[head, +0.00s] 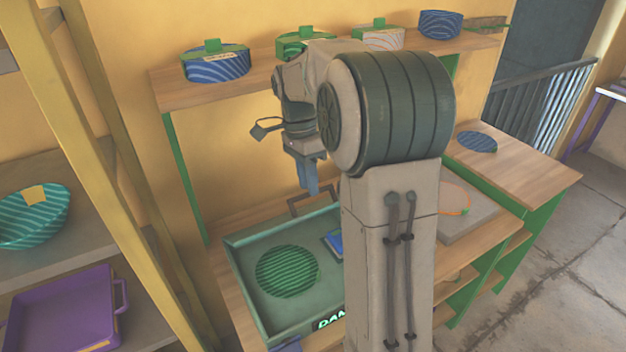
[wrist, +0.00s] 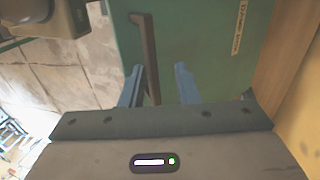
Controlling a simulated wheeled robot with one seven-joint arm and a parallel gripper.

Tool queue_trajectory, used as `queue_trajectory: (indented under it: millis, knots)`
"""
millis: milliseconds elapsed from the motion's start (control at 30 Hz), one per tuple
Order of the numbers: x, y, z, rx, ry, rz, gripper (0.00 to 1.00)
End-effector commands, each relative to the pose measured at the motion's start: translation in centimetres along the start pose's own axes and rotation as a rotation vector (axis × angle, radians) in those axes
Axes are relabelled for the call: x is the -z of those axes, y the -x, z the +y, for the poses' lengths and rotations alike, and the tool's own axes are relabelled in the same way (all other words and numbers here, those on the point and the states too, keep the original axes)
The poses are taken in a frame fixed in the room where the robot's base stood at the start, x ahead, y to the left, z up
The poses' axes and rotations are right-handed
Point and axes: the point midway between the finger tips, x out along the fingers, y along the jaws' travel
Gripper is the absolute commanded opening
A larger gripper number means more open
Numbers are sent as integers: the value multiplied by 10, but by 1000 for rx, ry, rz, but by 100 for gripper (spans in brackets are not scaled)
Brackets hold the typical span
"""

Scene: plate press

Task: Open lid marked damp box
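The damp box (head: 240,288) is a green tray-like box on the wooden bench, with a partly hidden label reading "DAM" at its front. Its inside shows, with a green striped disc (head: 287,271) and a blue thing (head: 334,244). A dark handle bar (head: 311,198) stands at its far side. In the wrist view a brown handle (wrist: 149,50) crosses a green panel (wrist: 205,45) with a small label strip. My gripper (head: 308,178) is above the handle; in the wrist view its blue fingers (wrist: 160,86) are apart, with the handle between them in the picture. Contact cannot be told.
A shelf (head: 170,92) with several lidded round containers runs along the wall behind. A grey slab (head: 475,219) with an orange-rimmed disc and a blue disc (head: 477,142) lie to the right. A purple tray (head: 66,312) is at left. My arm hides the box's right side.

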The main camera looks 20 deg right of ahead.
Motion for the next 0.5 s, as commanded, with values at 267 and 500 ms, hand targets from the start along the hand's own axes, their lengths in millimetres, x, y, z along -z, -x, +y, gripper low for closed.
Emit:
queue_trajectory:
  millis: [267, 500]
  knots:
    - [0, 0, 5, 6, -1, -2, 33]
    - [1, 0, 6, 6, -3, 0, 33]
